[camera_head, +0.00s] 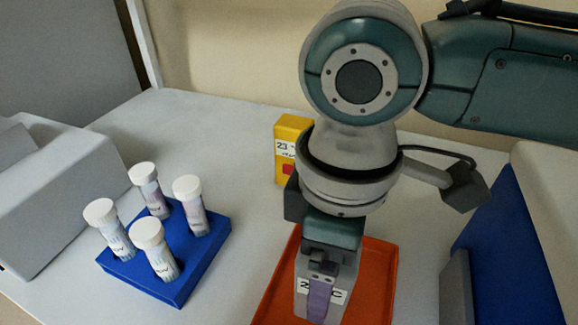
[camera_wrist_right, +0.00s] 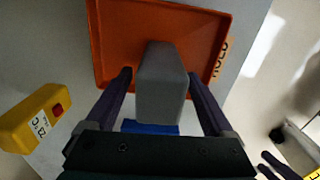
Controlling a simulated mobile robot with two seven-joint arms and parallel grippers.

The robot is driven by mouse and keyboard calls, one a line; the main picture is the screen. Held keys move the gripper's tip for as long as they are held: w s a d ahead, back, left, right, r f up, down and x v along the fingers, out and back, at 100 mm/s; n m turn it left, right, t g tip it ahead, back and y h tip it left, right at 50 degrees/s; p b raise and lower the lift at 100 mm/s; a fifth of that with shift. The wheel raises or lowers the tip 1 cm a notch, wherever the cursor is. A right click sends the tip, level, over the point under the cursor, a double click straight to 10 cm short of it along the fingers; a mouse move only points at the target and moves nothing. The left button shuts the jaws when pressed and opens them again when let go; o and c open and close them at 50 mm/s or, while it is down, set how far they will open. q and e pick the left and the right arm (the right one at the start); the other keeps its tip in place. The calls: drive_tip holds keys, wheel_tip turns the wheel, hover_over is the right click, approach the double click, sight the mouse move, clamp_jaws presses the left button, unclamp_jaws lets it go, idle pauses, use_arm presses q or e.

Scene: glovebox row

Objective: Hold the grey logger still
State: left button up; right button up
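The grey logger (camera_head: 311,297) is a grey block with a white label on its front, upright at the orange tray (camera_head: 283,275). In the right wrist view the logger (camera_wrist_right: 161,92) is between the two purple fingers of my right gripper (camera_wrist_right: 161,75), over the tray (camera_wrist_right: 112,30). In the head view my right gripper (camera_head: 320,285) comes down from above, one finger across the label. Whether the logger's base touches the tray is hidden. My left gripper is in neither view.
A blue rack (camera_head: 205,258) with several white-capped tubes stands left of the tray. A yellow box (camera_head: 291,128) with a red button stands behind it; it also shows in the wrist view (camera_wrist_right: 30,120). A blue-sided unit (camera_head: 505,255) is at right, a grey housing (camera_head: 60,200) at left.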

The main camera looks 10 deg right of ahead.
clamp_jaws()
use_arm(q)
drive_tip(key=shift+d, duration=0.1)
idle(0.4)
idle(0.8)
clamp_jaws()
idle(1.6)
